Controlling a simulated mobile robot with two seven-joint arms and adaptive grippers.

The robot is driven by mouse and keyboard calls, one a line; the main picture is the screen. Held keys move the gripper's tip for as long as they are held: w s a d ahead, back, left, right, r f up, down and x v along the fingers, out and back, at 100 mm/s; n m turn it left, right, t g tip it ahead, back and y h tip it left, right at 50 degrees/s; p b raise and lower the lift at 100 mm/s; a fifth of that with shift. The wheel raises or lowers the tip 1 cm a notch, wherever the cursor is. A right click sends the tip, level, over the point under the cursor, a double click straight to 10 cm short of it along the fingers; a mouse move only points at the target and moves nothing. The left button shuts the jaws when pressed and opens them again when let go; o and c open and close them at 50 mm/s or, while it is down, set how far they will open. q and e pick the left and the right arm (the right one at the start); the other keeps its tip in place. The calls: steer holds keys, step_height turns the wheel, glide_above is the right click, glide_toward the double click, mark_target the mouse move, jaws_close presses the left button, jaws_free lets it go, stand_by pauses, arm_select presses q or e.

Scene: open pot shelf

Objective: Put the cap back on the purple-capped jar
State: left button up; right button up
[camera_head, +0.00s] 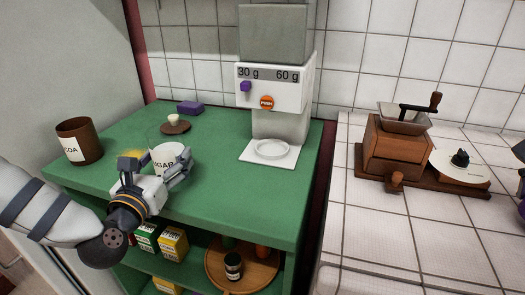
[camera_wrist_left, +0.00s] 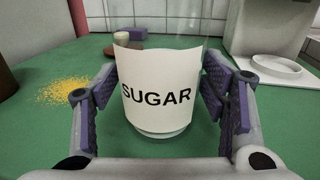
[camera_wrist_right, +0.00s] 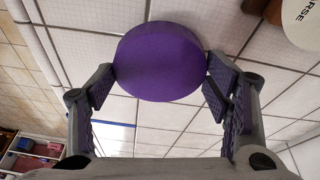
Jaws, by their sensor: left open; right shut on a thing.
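A round purple cap (camera_wrist_right: 160,62) is held between the fingers of my right gripper (camera_wrist_right: 162,78), above the white tiled counter. In the head view only a part of the right gripper shows at the right edge, with a bit of purple (camera_head: 522,208) by it. A clear jar with a white SUGAR label (camera_wrist_left: 157,95) stands upright on the green counter and has no cap on it; it also shows in the head view (camera_head: 170,158). My left gripper (camera_wrist_left: 160,88) is open with its fingers on either side of this jar. I cannot tell whether they touch it.
A brown COCOA jar (camera_head: 80,140) stands at the left. A brown lid with a pale knob (camera_head: 175,126) and a purple block (camera_head: 190,107) lie behind the sugar jar. Yellow powder (camera_wrist_left: 55,92) is spilled beside it. A dispenser (camera_head: 275,90) and a wooden grinder (camera_head: 395,145) stand to the right.

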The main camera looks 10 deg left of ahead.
arm_select(q)
steer(key=w, duration=0.5)
steer(key=shift+w+a+r, duration=0.15)
steer(key=shift+a+r, duration=0.1)
steer(key=shift+r, duration=0.05)
steer(key=shift+c, duration=0.2)
steer(key=c, duration=1.3)
